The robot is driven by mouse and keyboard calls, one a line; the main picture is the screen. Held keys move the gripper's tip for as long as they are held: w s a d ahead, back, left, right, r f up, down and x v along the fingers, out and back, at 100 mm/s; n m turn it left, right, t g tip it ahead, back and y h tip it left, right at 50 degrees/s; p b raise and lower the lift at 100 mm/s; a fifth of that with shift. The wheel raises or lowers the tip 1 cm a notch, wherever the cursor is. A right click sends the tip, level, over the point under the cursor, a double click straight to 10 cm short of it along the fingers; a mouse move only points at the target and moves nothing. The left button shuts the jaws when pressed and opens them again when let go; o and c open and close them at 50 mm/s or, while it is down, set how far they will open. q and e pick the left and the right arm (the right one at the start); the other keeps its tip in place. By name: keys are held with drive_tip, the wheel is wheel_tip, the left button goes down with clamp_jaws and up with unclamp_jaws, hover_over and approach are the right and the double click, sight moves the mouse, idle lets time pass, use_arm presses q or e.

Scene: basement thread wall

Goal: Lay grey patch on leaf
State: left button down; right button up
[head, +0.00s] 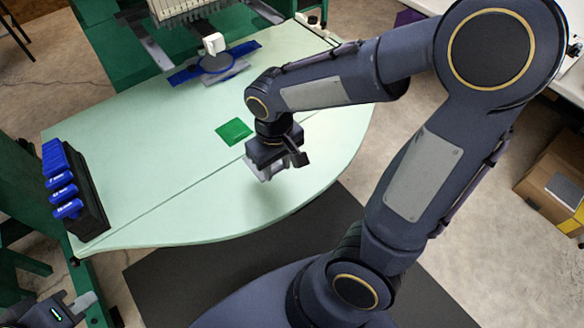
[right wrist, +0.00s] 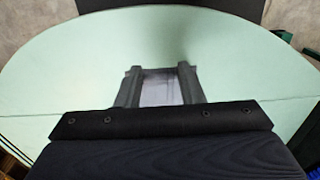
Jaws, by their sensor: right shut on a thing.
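My right gripper (head: 272,168) is shut on a grey patch (right wrist: 160,86) and holds it above the pale green table (head: 170,210). The patch shows pale grey between the two fingers in the right wrist view; in the head view only a small part shows under the gripper. A seam crosses the table, and the near rounded part looks like the leaf (head: 225,218). A shadow falls on it below the gripper. My left gripper (head: 68,308) is at the bottom left corner, off the table and partly cut off; its jaw state is unclear.
A flat green square (head: 234,131) lies beyond the seam. A black rack (head: 86,205) with several blue-topped items stands at the left edge. A machine with a blue hoop (head: 215,64) is at the back. The near table part is clear.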

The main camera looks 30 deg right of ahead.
hover_over(291, 178)
drive_tip(key=f, duration=0.5)
drive_tip(key=shift+s+a+f+b, duration=0.15)
drive_tip(key=shift+a+f+b, duration=0.05)
drive_tip(key=shift+a+b, duration=0.15)
drive_tip(key=shift+w+d+f+b, duration=0.1)
drive_tip(key=shift+d+f+b, duration=0.1)
drive_tip(key=shift+f, duration=0.8)
drive_tip(key=shift+w+d+f+b, duration=0.1)
drive_tip(key=shift+d+f, duration=0.05)
drive_tip(key=shift+f, duration=0.85)
drive_tip(key=shift+f, duration=0.1)
drive_tip(key=o, duration=1.2)
